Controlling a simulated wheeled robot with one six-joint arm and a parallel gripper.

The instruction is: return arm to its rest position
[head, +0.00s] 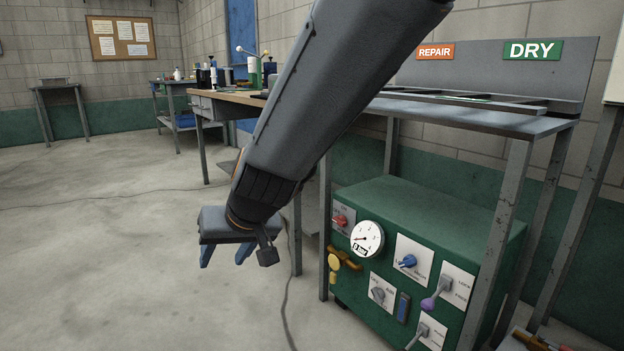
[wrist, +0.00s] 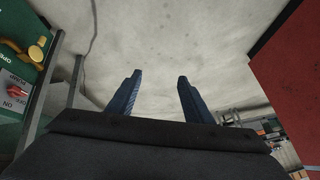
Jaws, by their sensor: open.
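My gripper (head: 227,254) hangs at the end of my arm, left of the green machine, with its two blue fingers pointing down over the bare concrete floor. In the wrist view my gripper (wrist: 157,84) shows its fingers spread apart, with only floor between and beyond them. It is open and empty. My dark grey arm slants from the top of the head view down to the gripper and hides part of the benches behind it.
A green control cabinet (head: 470,224) with a gauge (head: 367,238), knobs and levers stands close right under a metal bench (head: 480,117). A red surface (wrist: 290,70) is at right in the wrist view. A wooden workbench (head: 232,97) stands behind. The floor (head: 100,250) at left is clear except for a cable.

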